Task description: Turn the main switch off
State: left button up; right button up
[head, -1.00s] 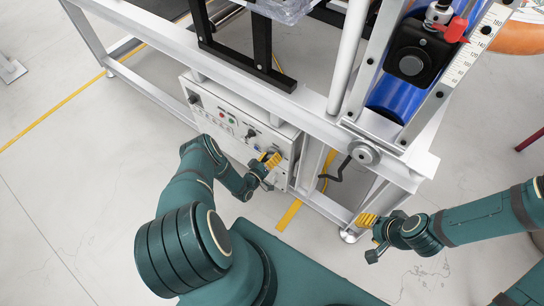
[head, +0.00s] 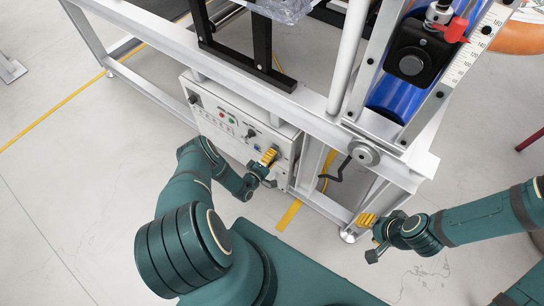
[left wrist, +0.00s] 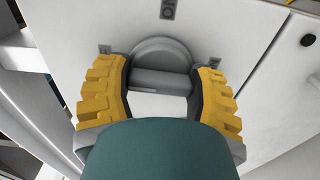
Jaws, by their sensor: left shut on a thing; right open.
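The main switch is a grey round rotary knob with a raised bar (left wrist: 160,82) on the white panel, seen in the left wrist view. My left gripper (left wrist: 163,100) has its yellow ribbed fingers on both sides of the bar and is shut on it. In the head view my left gripper (head: 268,156) is at the lower right of the control box front (head: 225,124); the knob is hidden there by the fingers. My right gripper (head: 368,220) is open and empty, near the frame's right foot.
Small dark labels (left wrist: 168,9) surround the knob. The box has several small buttons and another black knob (head: 250,133). A metal frame (head: 315,110) stands above the box, with a blue cylinder (head: 398,98) at right.

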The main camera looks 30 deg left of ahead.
pick_arm(q)
jog(key=shift+n, duration=0.3)
jog(key=o, duration=1.2)
jog(key=s, duration=1.2)
jog(key=shift+a, duration=0.45)
